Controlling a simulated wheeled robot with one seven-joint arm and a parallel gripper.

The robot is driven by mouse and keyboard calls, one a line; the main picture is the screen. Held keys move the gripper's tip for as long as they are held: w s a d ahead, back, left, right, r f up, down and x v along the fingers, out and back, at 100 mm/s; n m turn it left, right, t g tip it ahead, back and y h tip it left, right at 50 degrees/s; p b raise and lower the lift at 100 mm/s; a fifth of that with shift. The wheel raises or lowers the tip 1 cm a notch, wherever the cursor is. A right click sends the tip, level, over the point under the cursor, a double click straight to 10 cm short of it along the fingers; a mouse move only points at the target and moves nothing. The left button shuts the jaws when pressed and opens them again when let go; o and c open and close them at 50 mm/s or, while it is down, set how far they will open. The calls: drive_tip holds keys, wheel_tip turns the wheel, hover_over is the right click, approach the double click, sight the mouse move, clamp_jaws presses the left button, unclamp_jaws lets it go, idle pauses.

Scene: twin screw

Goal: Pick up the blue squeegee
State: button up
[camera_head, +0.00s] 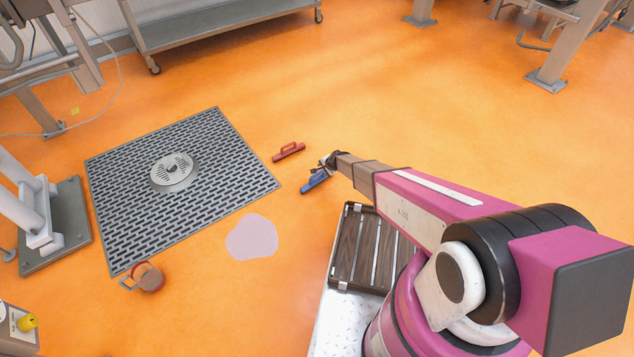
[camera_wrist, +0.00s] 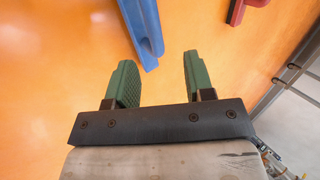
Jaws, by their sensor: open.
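The blue squeegee (camera_head: 314,181) lies on the orange floor right by the end of my arm in the head view. In the wrist view the blue squeegee (camera_wrist: 143,28) runs down from the top edge, and its near end lies just beyond the gap between my fingertips. My gripper (camera_wrist: 158,72) has two green fingers standing apart with nothing between them. In the head view my gripper (camera_head: 326,163) is small and partly overlaps the squeegee's far end, so contact cannot be told.
A red squeegee (camera_head: 289,151) lies close by, also at the wrist view's top right (camera_wrist: 243,8). A floor grate (camera_head: 240,183), a pale puddle (camera_head: 252,238) and a reddish mug-like object (camera_head: 150,277) are to the left. A slatted brown rack (camera_head: 346,247) is near my base.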

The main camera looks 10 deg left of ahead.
sight(320, 172)
drive_tip(key=x, duration=0.8)
drive_tip(key=shift+s+d+f, duration=0.15)
drive_tip(key=shift+d, duration=0.15)
clamp_jaws()
